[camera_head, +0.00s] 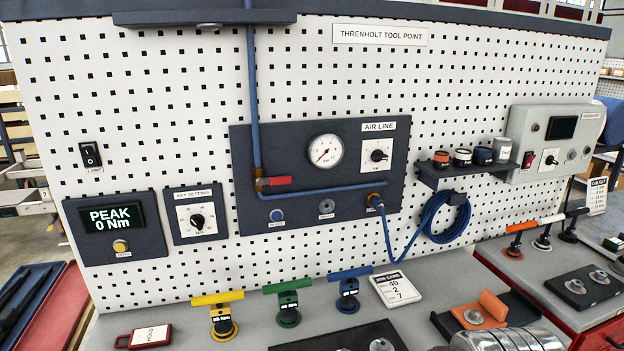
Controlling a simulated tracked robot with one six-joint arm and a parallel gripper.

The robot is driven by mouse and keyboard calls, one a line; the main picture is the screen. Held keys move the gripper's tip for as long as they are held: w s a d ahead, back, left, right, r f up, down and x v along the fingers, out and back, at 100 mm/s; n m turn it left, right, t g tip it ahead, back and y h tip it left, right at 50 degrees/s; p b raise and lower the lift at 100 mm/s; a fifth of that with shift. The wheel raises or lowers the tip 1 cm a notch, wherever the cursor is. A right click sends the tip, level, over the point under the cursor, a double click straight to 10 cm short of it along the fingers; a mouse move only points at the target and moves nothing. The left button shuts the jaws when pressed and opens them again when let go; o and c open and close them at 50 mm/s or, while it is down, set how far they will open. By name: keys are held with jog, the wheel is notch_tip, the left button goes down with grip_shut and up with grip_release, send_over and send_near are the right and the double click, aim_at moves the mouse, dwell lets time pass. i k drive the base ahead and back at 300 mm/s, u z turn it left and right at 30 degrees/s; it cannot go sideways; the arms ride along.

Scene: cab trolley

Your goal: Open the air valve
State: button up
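The air valve (274,181) is on the dark AIR LINE panel (225,140) in the head view. Its red lever points right, roughly level, across the upright blue pipe (253,95) that comes down from above. Below the valve the pipe bends and runs right to a hose outlet (374,200). The round pressure gauge (325,151) has its red needle pointing to the lower left, at the low end of the dial.
A regulator knob (377,155) sits right of the gauge. A coiled blue hose (440,219) hangs at the right below a small shelf (462,172) of pots. Yellow, green and blue T-handled tools (218,314) stand on the bench below. The panel front around the lever is clear.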

aim_at(285, 179)
jog(key=z, duration=0.3)
jog(key=k, duration=1)
jog(key=u, duration=1.8)
jog(key=i, duration=1)
jog(key=u, duration=0.05)
